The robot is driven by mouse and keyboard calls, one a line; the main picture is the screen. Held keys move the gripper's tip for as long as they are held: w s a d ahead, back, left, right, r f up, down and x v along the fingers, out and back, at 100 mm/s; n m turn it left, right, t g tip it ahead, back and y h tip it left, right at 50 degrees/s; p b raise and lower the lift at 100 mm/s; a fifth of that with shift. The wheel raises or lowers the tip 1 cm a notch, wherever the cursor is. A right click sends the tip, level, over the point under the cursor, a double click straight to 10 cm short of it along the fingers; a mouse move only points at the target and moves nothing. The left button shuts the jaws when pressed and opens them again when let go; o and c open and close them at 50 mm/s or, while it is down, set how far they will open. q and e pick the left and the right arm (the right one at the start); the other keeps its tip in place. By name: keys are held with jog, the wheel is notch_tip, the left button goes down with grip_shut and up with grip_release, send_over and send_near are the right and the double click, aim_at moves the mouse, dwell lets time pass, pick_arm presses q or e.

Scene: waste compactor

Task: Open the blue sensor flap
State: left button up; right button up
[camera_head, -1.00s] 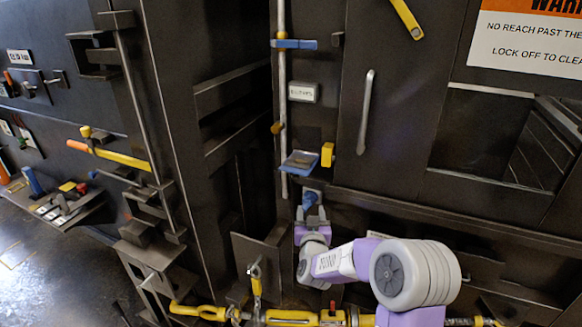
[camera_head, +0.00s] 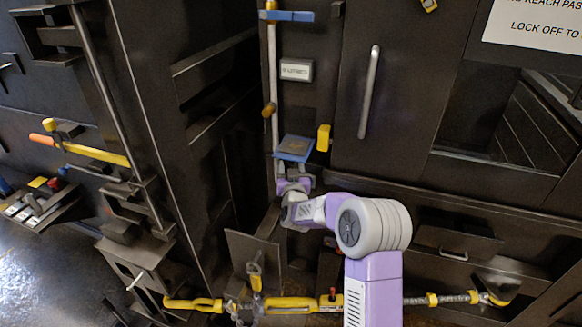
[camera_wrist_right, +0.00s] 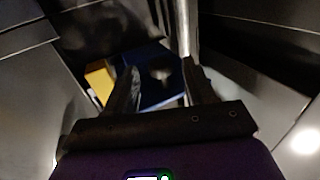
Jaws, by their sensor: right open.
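The blue sensor flap (camera_head: 294,147) is a small blue plate on the dark machine front, left of a yellow block (camera_head: 323,138). My right gripper (camera_head: 295,178) is just below the flap in the head view, its jaws open. In the right wrist view the open fingers (camera_wrist_right: 163,88) stand either side of a dark blue surface (camera_wrist_right: 150,96), with a blurred round grey spot on it. I cannot tell whether the fingers touch the flap. The flap's lower edge is partly hidden by my gripper. My left gripper is not in view.
A vertical metal rod (camera_head: 273,90) runs beside the flap, with a blue bracket (camera_head: 288,16) higher up. A door with a long handle (camera_head: 369,92) is to the right.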

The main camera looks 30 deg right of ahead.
jog(key=shift+w+f, duration=0.1)
jog(key=shift+w, duration=0.05)
grip_shut()
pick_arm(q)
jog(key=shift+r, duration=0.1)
